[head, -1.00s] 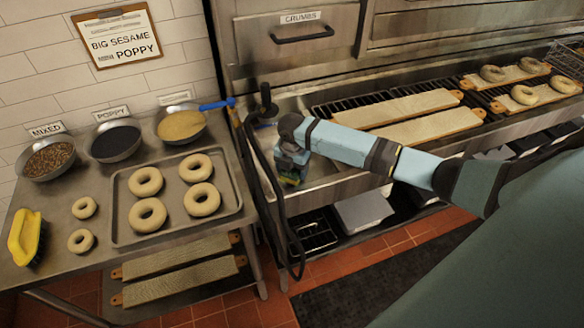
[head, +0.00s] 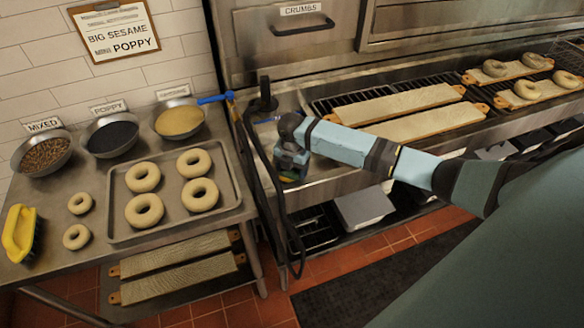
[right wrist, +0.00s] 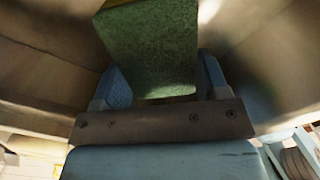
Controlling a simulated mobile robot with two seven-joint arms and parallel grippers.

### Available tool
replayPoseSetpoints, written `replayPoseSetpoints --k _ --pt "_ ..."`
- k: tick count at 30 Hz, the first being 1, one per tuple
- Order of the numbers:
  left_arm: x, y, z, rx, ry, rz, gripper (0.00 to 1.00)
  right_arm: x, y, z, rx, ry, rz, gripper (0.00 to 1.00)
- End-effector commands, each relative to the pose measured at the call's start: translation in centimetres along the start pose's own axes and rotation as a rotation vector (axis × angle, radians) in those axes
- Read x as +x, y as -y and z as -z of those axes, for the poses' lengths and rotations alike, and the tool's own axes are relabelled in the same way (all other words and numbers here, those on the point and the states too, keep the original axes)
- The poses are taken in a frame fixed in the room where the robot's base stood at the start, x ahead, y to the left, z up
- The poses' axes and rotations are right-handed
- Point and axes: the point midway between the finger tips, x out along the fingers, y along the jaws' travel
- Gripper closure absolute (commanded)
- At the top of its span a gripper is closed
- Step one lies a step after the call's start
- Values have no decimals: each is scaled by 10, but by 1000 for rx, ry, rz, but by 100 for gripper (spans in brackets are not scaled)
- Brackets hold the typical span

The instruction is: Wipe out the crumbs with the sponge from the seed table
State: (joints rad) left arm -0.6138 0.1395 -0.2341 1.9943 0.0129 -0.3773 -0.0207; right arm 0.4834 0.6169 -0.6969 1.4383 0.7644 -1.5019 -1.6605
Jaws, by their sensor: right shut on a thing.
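My right gripper (head: 291,163) is low in the metal sink basin to the right of the seed table. It is shut on the sponge, which shows as a green block (right wrist: 152,48) between the fingers in the right wrist view. In the head view, only a small part of the sponge shows below the gripper. The steel seed table (head: 215,222) stands at the left. No crumbs can be made out on it at this size. My left gripper is not in view.
The seed table holds several bowls, including a poppy bowl (head: 113,138), a tray (head: 236,188) of bagels, two small bagels and a yellow brush (head: 19,234). Long boards (head: 395,103) lie on the grill at right.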

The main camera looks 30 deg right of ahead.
Motion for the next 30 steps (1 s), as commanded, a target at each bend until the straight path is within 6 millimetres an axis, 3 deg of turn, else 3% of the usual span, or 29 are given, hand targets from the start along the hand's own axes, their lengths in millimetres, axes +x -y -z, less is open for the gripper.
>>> replayPoseSetpoints --k 30 --pt "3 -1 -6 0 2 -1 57 18 0 1 -1 0 1 51"
